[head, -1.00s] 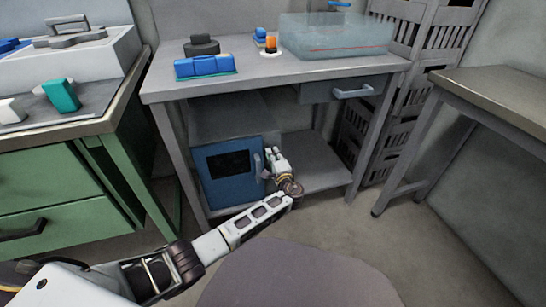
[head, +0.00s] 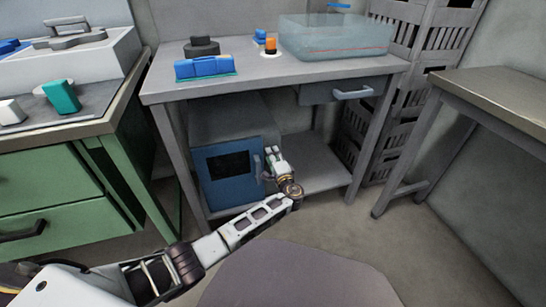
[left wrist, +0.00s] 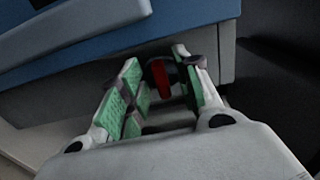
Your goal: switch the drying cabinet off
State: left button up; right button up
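The drying cabinet is a grey box with a blue door (head: 234,178) and a dark window, on the low shelf under the workbench. The door looks shut. My left gripper (head: 271,158) is at the right edge of the cabinet's front. In the left wrist view my left gripper (left wrist: 160,85) is open, with green finger pads on either side of a red and black knob (left wrist: 162,80) below the blue door. A small gap seems to show around the knob; I cannot tell whether a pad touches it. My right gripper is not in view.
The grey workbench (head: 262,76) above holds a clear bin (head: 335,38), a blue item (head: 204,67) and an orange-topped item (head: 270,46). Its legs and drawer (head: 340,90) frame the space around the cabinet. The shelf right of the cabinet is bare.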

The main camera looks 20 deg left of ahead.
pick_arm(q)
jog(key=v, duration=1.2)
dwell(0.7)
